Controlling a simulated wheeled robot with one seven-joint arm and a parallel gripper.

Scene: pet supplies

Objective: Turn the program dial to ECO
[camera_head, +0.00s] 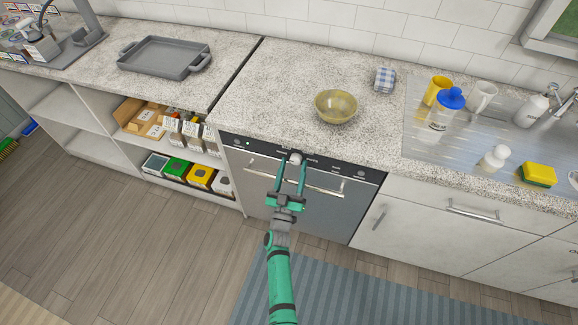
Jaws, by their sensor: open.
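The program dial (296,158) is a small light round knob on the dark control panel (262,149) along the top of the built-in dishwasher (322,212). Small white labels stand on the panel, too small to read, so the dial's setting cannot be told. My gripper (292,163) reaches up from below in front of the dishwasher. Its two green fingers are apart, and their tips are at the dial, one on each side. I cannot tell whether they touch it. A metal bar handle (322,188) runs across the dishwasher door behind my fingers.
The speckled counter (260,105) overhangs just above the panel. A yellowish bowl (336,106) stands on it above the dial. Open shelves (100,166) with boxes are at left. A sink area with cups, bottles and a yellow sponge (535,174) is at right. The wood floor is clear at left.

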